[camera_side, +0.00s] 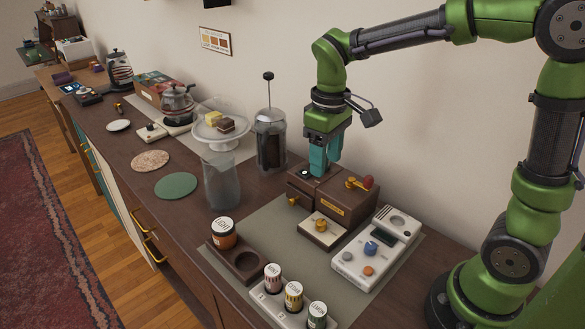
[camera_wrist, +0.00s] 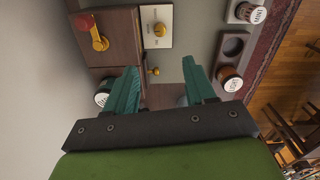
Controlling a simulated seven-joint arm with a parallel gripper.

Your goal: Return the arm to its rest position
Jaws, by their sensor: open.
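My gripper (camera_side: 321,158) is teal-fingered and hangs from my green arm near the wall, above the back left part of the brown wooden box (camera_side: 345,201) with a red-knobbed crank. The wrist view shows my gripper (camera_wrist: 160,88) with its two fingers spread apart and nothing between them. The brown box (camera_wrist: 112,35) lies beyond the fingertips in that view. Whether the fingers touch the box cannot be told.
A French press (camera_side: 270,140) and a frosted pitcher (camera_side: 222,182) stand left of the gripper. A cake stand (camera_side: 221,133) is behind them. A white device (camera_side: 377,250), spice jars (camera_side: 293,295) and a wooden holder (camera_side: 245,262) sit in front. The wall is close behind.

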